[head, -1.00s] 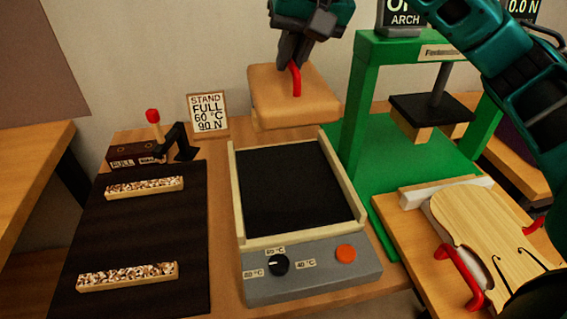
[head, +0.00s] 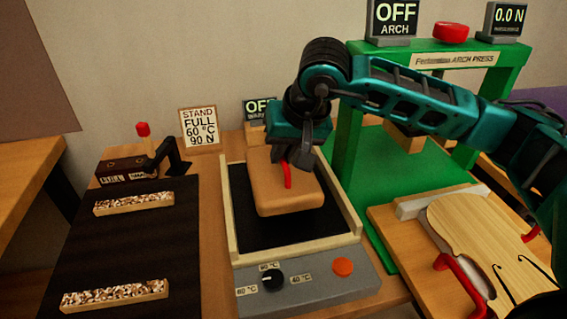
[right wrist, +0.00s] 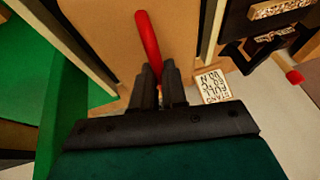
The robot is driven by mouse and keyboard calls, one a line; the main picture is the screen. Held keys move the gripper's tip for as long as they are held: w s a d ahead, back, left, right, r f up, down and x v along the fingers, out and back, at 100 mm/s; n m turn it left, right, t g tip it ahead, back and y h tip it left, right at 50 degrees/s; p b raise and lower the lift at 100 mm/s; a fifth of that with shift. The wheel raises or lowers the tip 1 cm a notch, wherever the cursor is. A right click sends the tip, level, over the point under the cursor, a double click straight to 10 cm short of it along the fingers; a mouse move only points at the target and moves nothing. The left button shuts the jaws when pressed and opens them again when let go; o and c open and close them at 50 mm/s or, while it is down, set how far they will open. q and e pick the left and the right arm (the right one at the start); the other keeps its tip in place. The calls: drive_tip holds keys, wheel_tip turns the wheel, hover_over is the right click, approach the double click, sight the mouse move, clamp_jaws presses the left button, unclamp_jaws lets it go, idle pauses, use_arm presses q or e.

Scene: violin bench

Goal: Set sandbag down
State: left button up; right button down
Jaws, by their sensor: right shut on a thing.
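The sandbag (head: 285,192) is a tan leather-like block with a red handle (head: 287,175) on top. In the head view it is over the black plate of the heating tray (head: 240,232); I cannot tell whether it touches the plate. My right gripper (head: 287,160) is shut on the red handle. In the right wrist view, the fingers (right wrist: 158,72) hold the red handle (right wrist: 147,45), with the tan sandbag (right wrist: 100,35) behind it. My left gripper is not in view.
A green arch press (head: 350,150) stands right of the tray. A violin plate (head: 470,235) with red clamps lies at the lower right. A dark mat (head: 130,240) with two speckled bars is at left. A sign (head: 199,128) reads "STAND FULL 60 °C 90 N". An OFF display (head: 259,109) stands behind the sandbag.

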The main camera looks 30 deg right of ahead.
sight(281, 168)
drive_tip(key=shift+f, duration=1.25)
drive_tip(key=shift+f+b, duration=0.25)
drive_tip(key=shift+b, duration=0.05)
drive_tip(key=c, duration=1.2)
unclamp_jaws()
drive_tip(key=shift+o, duration=0.2)
